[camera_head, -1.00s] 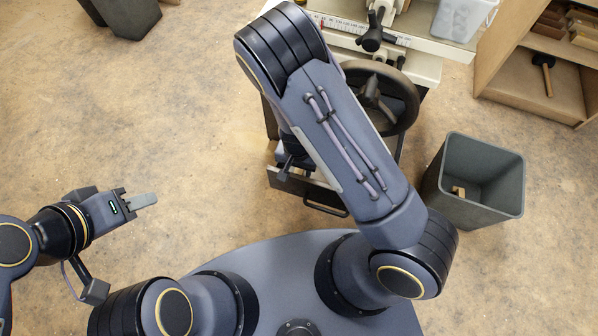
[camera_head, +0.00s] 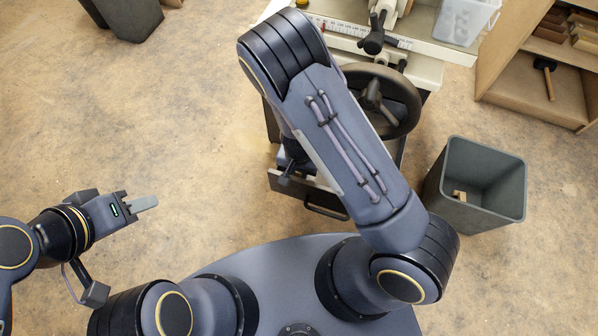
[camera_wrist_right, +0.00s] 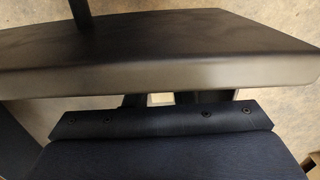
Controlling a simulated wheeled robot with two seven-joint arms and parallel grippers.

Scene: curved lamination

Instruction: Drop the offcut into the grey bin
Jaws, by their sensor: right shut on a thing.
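The grey bin (camera_head: 474,184) stands on the floor at the right, open at the top, with a small pale wooden piece (camera_head: 459,195) inside. In the head view my right gripper is mostly hidden behind my own right arm, left of the bin. In the right wrist view its dark jaws (camera_wrist_right: 180,98) show only in a narrow gap below a wide dark grey slab. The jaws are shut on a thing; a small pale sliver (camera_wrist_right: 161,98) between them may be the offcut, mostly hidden. My left gripper (camera_head: 145,204) is empty at the left, its fingers together over the floor.
A machine with a dark handwheel (camera_head: 382,100) and an open drawer (camera_head: 310,196) stands at the centre, left of the bin. A clear plastic box (camera_head: 464,20) is on its top. A wooden shelf (camera_head: 530,85) is at the upper right. Floor around the bin's front is clear.

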